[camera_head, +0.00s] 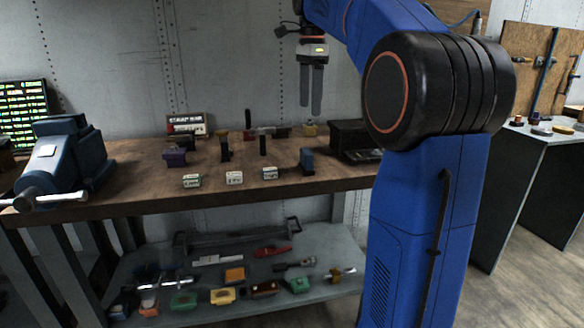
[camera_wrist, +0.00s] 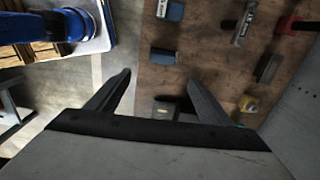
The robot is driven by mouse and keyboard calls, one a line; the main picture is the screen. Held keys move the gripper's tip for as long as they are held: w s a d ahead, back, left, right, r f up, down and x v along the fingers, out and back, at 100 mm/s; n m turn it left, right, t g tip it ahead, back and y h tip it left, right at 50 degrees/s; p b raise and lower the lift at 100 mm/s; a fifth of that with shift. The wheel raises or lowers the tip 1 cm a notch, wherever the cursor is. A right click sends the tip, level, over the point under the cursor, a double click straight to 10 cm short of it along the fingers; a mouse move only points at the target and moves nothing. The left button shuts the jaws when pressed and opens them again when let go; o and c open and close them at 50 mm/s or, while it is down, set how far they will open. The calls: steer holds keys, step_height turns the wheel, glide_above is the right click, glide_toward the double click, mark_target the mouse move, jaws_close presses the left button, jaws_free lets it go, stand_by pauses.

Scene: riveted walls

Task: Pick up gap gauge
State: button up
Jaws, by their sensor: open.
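I cannot tell for sure which thing is the gap gauge; several small tools and blocks stand on the wooden workbench (camera_head: 120,193). My gripper (camera_head: 310,105) hangs above the back right of the bench, fingers pointing down, open and empty. In the wrist view my gripper (camera_wrist: 160,80) has its two dark fingers apart. A dark box (camera_wrist: 165,107) shows between them, partly hidden by the gripper body. A small blue-grey block (camera_wrist: 162,57) lies just beyond the fingertips. A blue block (camera_head: 307,160) stands near the bench's front edge in the head view.
A blue vise (camera_head: 68,160) fills the bench's left end. A black open box (camera_head: 350,136) stands at the right. White labelled blocks (camera_head: 234,178) line the front. A lower shelf (camera_head: 330,250) holds several tools. The riveted wall (camera_head: 110,60) stands close behind.

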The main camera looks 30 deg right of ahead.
glide_toward(307, 151)
step_height(307, 151, down, 6)
steer(key=shift+s+f, duration=0.15)
steer(key=shift+w+f, duration=0.15)
steer(key=shift+f, duration=1.25)
steer(key=shift+w+f, duration=0.1)
steer(key=shift+f, duration=1.25)
steer(key=c, duration=1.3)
